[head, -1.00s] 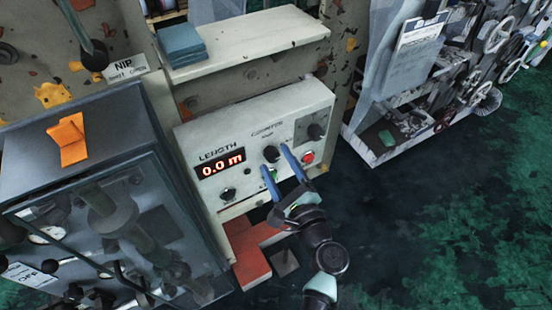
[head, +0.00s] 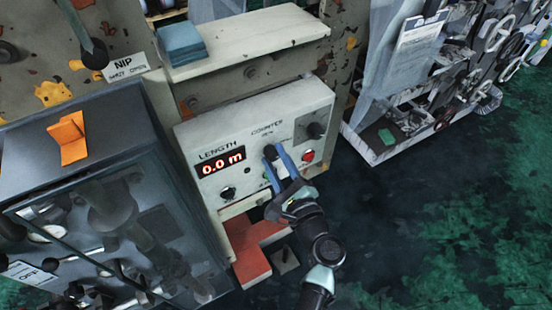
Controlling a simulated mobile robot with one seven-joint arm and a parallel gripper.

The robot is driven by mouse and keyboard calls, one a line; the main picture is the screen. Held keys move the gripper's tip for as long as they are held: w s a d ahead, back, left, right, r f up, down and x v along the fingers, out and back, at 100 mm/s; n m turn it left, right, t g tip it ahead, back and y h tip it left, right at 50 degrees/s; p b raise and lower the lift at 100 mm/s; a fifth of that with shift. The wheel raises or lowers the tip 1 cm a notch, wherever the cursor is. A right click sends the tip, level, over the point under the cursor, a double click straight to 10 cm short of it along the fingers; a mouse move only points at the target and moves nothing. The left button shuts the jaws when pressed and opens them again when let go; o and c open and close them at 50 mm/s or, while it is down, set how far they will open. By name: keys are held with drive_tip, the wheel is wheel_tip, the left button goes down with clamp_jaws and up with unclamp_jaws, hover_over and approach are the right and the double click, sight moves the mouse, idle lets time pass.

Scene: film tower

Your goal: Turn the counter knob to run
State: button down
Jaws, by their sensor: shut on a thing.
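The counter panel (head: 243,120) is a pale box with a red lit display (head: 220,163) reading 0.0 m under the word LENGTH. The counter knob (head: 271,152) is black and sits under the COUNTER label, right of the display. My gripper (head: 273,160) has its two blue fingers closed around this knob, coming from below right. The fingers partly cover the knob, so I cannot tell which way its pointer faces.
A red button (head: 308,155) and a black knob (head: 316,131) are just right of my fingers. Another black knob (head: 228,194) is below the display. A shelf (head: 250,40) with blue cloths (head: 181,43) juts out above. A glass-fronted cabinet (head: 100,200) stands left.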

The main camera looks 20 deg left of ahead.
drive_tip(key=shift+f+b, duration=0.1)
drive_tip(key=shift+b, duration=0.25)
drive_tip(key=shift+f+n+b, duration=0.15)
drive_tip(key=shift+n+b, duration=0.55)
drive_tip(key=shift+b, duration=0.1)
drive_tip(key=n+b, duration=0.3)
drive_tip(key=b, duration=0.2)
drive_tip(key=n+b, duration=0.4)
drive_tip(key=b, duration=0.2)
drive_tip(key=shift+d+f+y, duration=0.1)
drive_tip(key=shift+f+y, duration=0.1)
drive_tip(key=shift+y, duration=0.2)
drive_tip(key=n+y+b, duration=0.1)
drive_tip(key=n+b, duration=0.5)
drive_tip(key=b, duration=0.3)
drive_tip(key=shift+w+n, duration=0.1)
drive_tip(key=shift+n, duration=0.3)
drive_tip(key=n+b, duration=0.3)
drive_tip(key=shift+r+g, duration=0.2)
drive_tip(key=shift+g, duration=0.1)
drive_tip(key=shift+r+n+b, duration=0.15)
drive_tip(key=shift+n+b, duration=0.35)
drive_tip(key=shift+b, duration=0.2)
drive_tip(key=shift+r, duration=0.1)
